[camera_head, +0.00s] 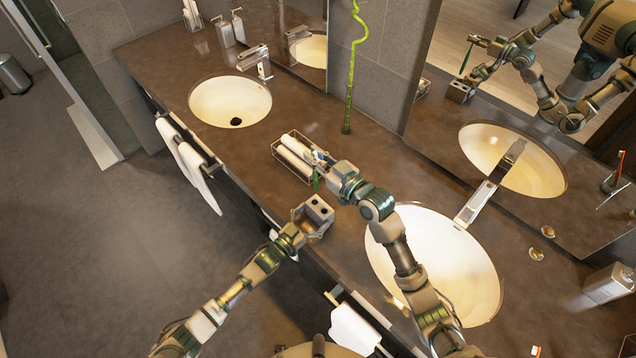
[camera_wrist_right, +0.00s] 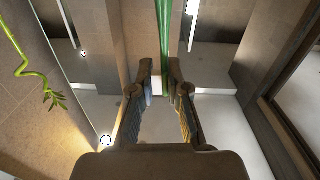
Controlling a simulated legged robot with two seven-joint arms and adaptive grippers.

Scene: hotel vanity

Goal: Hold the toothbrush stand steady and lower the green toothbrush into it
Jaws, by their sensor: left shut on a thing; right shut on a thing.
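The toothbrush stand (camera_head: 318,210), a small grey block with dark round holes in its top, sits near the counter's front edge. My left gripper (camera_head: 303,216) is shut on it from the front left. My right gripper (camera_head: 326,168) is shut on the green toothbrush (camera_head: 316,182) and holds it roughly upright over the stand. The toothbrush's lower end is close to the stand's top; the mirror suggests a small gap. In the right wrist view the green toothbrush (camera_wrist_right: 164,35) runs up from between the fingers (camera_wrist_right: 160,85); the stand is not seen there.
A wire basket (camera_head: 277,148) of rolled white towels stands just behind the grippers. A round basin (camera_head: 215,97) is at the left and another (camera_head: 455,275) at the right, under my right arm. A bamboo stalk (camera_head: 348,100) stands by the wall. The mirror (camera_head: 480,110) reflects my arms.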

